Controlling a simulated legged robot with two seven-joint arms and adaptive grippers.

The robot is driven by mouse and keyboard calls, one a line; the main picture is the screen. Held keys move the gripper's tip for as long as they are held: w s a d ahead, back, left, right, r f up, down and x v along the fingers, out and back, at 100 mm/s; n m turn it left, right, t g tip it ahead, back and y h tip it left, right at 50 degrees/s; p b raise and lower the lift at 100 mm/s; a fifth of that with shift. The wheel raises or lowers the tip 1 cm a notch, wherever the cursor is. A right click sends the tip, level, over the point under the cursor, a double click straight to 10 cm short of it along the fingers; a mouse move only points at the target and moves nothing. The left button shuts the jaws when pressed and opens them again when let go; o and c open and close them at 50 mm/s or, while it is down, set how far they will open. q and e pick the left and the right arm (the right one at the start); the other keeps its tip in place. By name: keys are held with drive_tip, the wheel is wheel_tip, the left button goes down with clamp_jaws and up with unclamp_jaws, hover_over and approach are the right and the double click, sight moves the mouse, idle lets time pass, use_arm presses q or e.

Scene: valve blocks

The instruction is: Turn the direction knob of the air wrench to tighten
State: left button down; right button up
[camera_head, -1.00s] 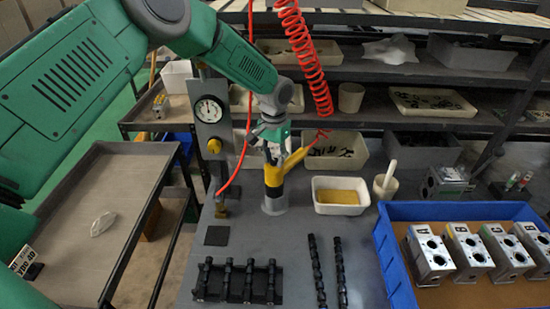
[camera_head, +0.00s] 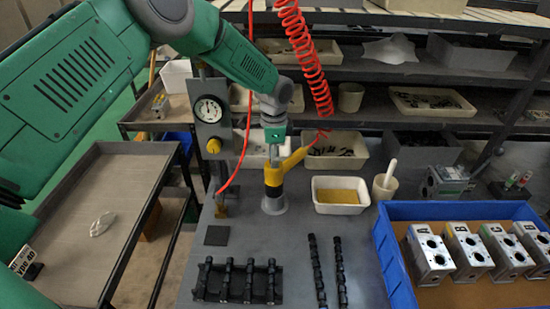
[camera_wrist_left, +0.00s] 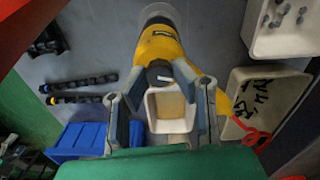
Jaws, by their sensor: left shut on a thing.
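The yellow air wrench (camera_head: 273,178) stands upright in a grey round holder on the bench, its yellow handle slanting up to the right. It also shows in the left wrist view (camera_wrist_left: 170,42). My left gripper (camera_head: 273,158) is right above the wrench, pointing down. In the left wrist view its two fingertips (camera_wrist_left: 158,77) close in at the end of the yellow body, on a small part there, apparently the direction knob. The fingers cover most of the knob, so its setting cannot be read. My right gripper is not in view.
A coiled red hose (camera_head: 306,60) hangs beside the wrench. A pressure gauge (camera_head: 208,110) stands to the left. A white tray (camera_head: 341,208) and a cup with a pestle (camera_head: 385,187) are right of it. A blue crate (camera_head: 396,272) holds several valve blocks. Black shafts lie in front.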

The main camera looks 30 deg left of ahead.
use_arm(q)
drive_tip(key=m, duration=0.5)
idle(0.5)
drive_tip(key=c, duration=1.3)
unclamp_jaws()
drive_tip(key=shift+a, duration=0.1)
drive_tip(key=shift+r, duration=0.35)
wheel_tip(320, 180, up, 11)
drive_tip(key=shift+w+r, duration=0.1)
